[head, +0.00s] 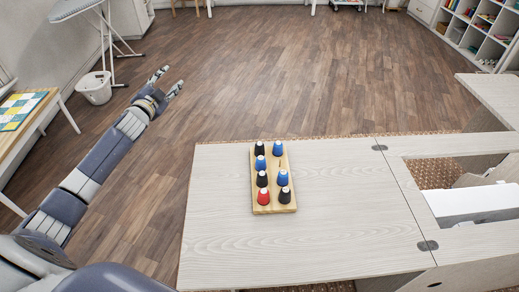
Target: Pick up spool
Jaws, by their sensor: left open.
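Several thread spools stand upright on a wooden rack (272,174) on the cabinet's left leaf. The spools are black, blue and red. The red spool (263,197) is at the near left corner of the rack, and a black spool (284,195) is at the near right. A blue spool (278,148) is at the far right, beside a black spool (259,148). One peg on the right side is bare. My left gripper (171,80) is open and empty, out over the floor, left of and well beyond the rack. My right gripper is not in view.
The pale wood cabinet top (340,220) is clear around the rack. To the right is a cut-out with a white machine (470,203). A table with a quilt (18,108), a white basket (94,88) and an ironing board (75,8) stand at the left.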

